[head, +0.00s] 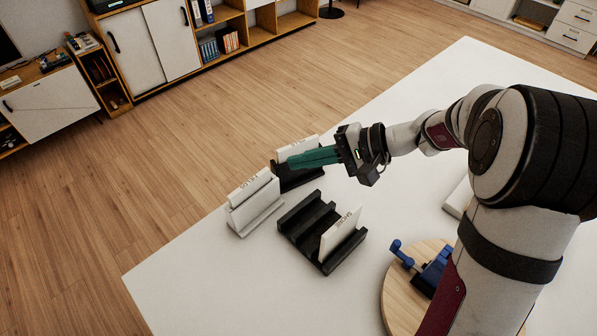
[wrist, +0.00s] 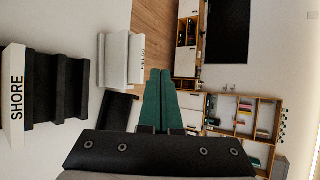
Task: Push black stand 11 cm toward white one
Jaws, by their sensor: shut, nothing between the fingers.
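A black stand (head: 303,224) with several slots sits on the white table, holding a white card (head: 341,233) at its right end. In the wrist view this stand (wrist: 72,85) lies at the left and its card (wrist: 14,97) reads SHORE. A white stand (head: 251,214) with a white card stands left of it; it also shows in the wrist view (wrist: 115,60). A second black stand (head: 296,180), with a white card, is behind, partly hidden by my gripper (head: 293,160). My gripper's green fingers are shut and empty; I cannot tell their height over that stand. They also show in the wrist view (wrist: 160,73).
A round wooden board (head: 399,295) with a blue device (head: 430,271) lies at the front right, partly behind my arm. A white block (head: 457,197) is beside my arm. The table edge runs close behind the stands. Bare table lies front left. Cabinets (head: 165,45) stand beyond the floor.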

